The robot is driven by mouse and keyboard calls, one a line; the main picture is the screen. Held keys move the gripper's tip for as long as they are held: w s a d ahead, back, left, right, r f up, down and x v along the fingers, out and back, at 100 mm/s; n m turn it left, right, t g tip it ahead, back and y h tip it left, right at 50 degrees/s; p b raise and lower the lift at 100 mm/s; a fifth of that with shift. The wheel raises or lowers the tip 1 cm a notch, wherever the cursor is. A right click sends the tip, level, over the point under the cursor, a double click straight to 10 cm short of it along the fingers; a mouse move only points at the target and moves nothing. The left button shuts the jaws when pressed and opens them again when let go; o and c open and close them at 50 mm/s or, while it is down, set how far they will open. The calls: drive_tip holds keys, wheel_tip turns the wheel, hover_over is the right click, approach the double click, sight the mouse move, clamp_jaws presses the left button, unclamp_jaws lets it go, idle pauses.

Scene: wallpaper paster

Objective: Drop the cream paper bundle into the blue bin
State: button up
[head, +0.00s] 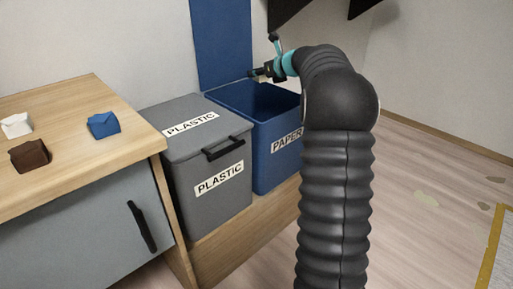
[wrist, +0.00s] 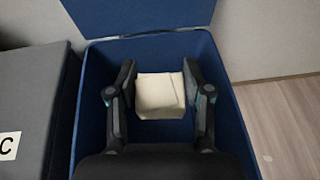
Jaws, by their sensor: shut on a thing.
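The cream paper bundle (wrist: 160,95) is between the two fingers of my gripper (wrist: 159,88) in the wrist view. My gripper is shut on it and holds it over the blue bin (wrist: 228,125). The bin's inside is around and below the bundle in that view. In the head view my gripper (head: 256,73) is above the back of the open blue bin (head: 272,158), which is labelled PAPER. I cannot make out the bundle in the head view. The bin's blue lid (head: 221,42) stands upright behind it.
A grey bin (head: 205,165) labelled PLASTIC stands shut beside the blue bin on its left. A wooden-topped cabinet (head: 75,110) holds a white bundle (head: 16,125), a blue bundle (head: 103,125) and a brown bundle (head: 29,155). Floor is open at the right.

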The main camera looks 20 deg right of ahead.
drive_tip(key=shift+f+b, duration=0.45)
drive_tip(key=shift+f, duration=0.4)
drive_tip(key=o, duration=1)
drive_tip(key=shift+s, duration=0.1)
drive_tip(key=v, duration=1.2)
drive_tip(key=shift+d, duration=0.1)
